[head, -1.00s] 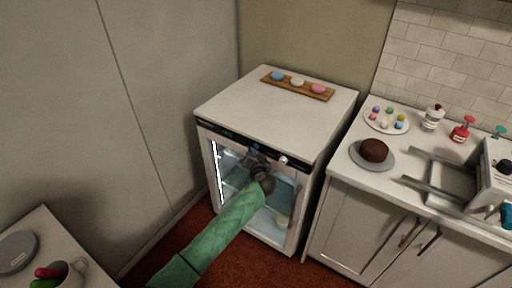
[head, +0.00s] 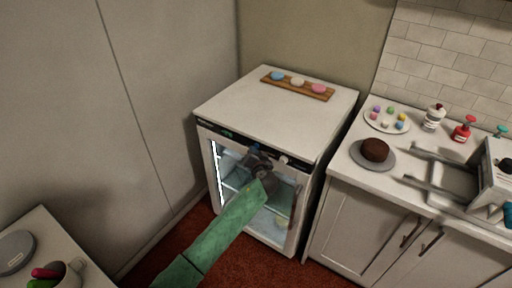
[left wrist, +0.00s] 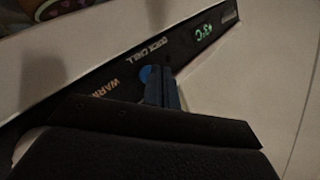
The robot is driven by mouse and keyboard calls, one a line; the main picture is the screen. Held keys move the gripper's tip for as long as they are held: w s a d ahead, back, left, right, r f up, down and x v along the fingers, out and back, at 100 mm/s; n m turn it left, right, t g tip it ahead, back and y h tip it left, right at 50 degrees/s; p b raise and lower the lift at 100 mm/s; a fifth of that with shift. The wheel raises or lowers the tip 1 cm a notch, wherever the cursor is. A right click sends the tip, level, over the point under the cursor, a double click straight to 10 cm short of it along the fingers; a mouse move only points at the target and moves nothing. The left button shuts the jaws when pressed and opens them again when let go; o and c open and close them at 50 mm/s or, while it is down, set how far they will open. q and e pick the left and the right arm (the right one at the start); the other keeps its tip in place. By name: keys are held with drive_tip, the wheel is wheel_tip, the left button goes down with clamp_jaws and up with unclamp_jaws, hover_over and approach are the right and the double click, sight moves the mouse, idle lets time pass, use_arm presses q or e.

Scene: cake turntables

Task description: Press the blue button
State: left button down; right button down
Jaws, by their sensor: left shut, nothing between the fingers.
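The blue button (left wrist: 145,75) is a small round disc on the black control strip of the small fridge, between the labels "QUICK CHILL" and "WARM" in the left wrist view. My left gripper (left wrist: 160,80) is shut and empty, with its bluish fingertips at the button and partly covering its right side. I cannot tell whether they touch it or whether it is pushed in. In the head view the left gripper (head: 256,153) is at the fridge's top front strip. My right gripper is in neither view.
The fridge (head: 270,105) has a glass door, a lit display (left wrist: 202,32) reading about +3°C, and a white knob (head: 283,160) right of my gripper. A wooden board (head: 298,87) with pastel items lies on top. A counter (head: 345,172) stands to the right.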

use_arm(q)
drive_tip(key=shift+w+d+b, duration=0.2)
drive_tip(key=shift+w+b, duration=0.1)
drive_tip(key=shift+b, duration=0.1)
idle(0.6)
drive_tip(key=shift+s+a, duration=0.1)
drive_tip(key=shift+s, duration=0.05)
drive_tip(key=shift+s+a, duration=0.35)
drive_tip(key=shift+s, duration=0.15)
drive_tip(key=shift+s+a+p, duration=0.15)
drive_tip(key=shift+s+a, duration=0.6)
drive_tip(key=shift+s, duration=0.25)
drive_tip(key=shift+s+a+p, duration=0.15)
drive_tip(key=shift+s+a, duration=0.55)
drive_tip(key=shift+s, duration=0.3)
